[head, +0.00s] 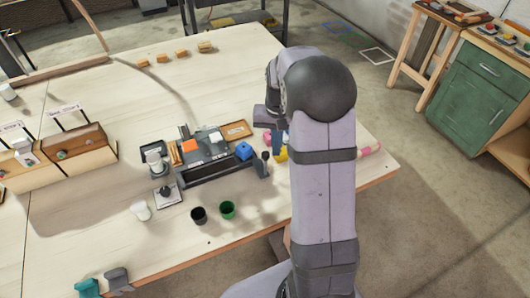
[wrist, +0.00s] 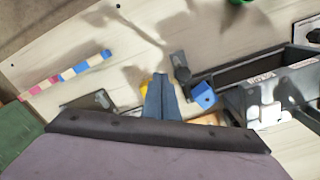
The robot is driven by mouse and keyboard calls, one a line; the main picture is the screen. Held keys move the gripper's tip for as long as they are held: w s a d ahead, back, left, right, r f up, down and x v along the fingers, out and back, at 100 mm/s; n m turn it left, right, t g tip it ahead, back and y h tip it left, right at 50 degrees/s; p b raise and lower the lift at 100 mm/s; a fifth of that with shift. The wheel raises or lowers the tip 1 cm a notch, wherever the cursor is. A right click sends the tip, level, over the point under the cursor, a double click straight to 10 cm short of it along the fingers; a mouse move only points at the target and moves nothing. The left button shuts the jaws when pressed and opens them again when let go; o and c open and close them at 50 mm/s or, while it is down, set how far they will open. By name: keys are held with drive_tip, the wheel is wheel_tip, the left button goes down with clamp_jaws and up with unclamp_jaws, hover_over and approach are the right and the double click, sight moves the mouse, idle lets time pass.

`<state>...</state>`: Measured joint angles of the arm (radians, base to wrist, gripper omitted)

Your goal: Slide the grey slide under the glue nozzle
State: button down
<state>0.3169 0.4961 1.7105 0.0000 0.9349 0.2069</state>
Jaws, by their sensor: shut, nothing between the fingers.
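A dark grey fixture (head: 215,176) with a long channel sits mid-bench in the head view; its labelled side shows at the right of the wrist view (wrist: 262,98). A grey block-like part (head: 208,152) lies behind the channel; I cannot tell for sure whether it is the grey slide. I cannot clearly pick out the glue nozzle. My gripper (head: 277,148) is beside the fixture's right end, partly behind my arm. In the wrist view my gripper (wrist: 161,84) has its blue-grey fingers together, empty, left of a blue block (wrist: 203,95) and apart from the fixture.
A dark upright post (wrist: 181,72) stands near the fingers. Black (head: 199,215) and green (head: 227,210) cups stand in front. A striped stick (wrist: 65,76) lies on the bench.

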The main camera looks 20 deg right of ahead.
drive_tip(key=shift+a, duration=0.2)
idle(0.3)
drive_tip(key=shift+a, duration=1.3)
drive_tip(key=a, duration=0.6)
drive_tip(key=shift+a+p, duration=0.2)
drive_tip(key=shift+p, duration=0.2)
idle(0.6)
drive_tip(key=shift+d, duration=0.65)
wheel_tip(320, 180, up, 6)
drive_tip(key=p, duration=0.6)
idle(0.3)
